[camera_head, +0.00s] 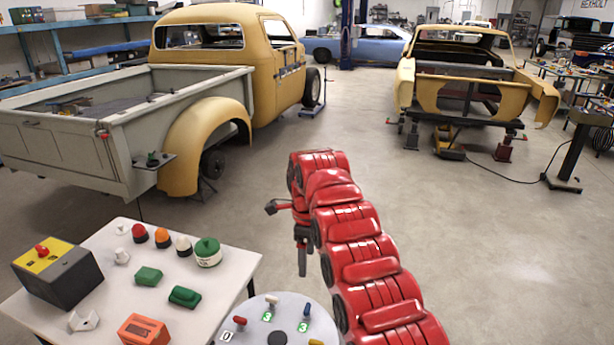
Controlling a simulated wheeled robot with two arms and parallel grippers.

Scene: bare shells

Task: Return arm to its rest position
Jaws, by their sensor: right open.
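My red right arm (365,250) rises from the bottom of the head view, right of centre, and reaches forward over bare floor. My right gripper (288,236) is at its far end, on the left side of the arm. Its dark fingers are spread apart, one toward the left and one downward, with nothing between them. It is right of the white table (215,262) and appears beyond the round grey panel (290,308). Part of the gripper is hidden by the arm. My left arm and gripper do not show.
The table holds a black-and-yellow box with a red button (55,272), coloured buttons, green blocks (185,296) and an orange block (145,330). The panel carries several small levers. A tan pickup (225,80) and a yellow car shell (465,85) stand behind.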

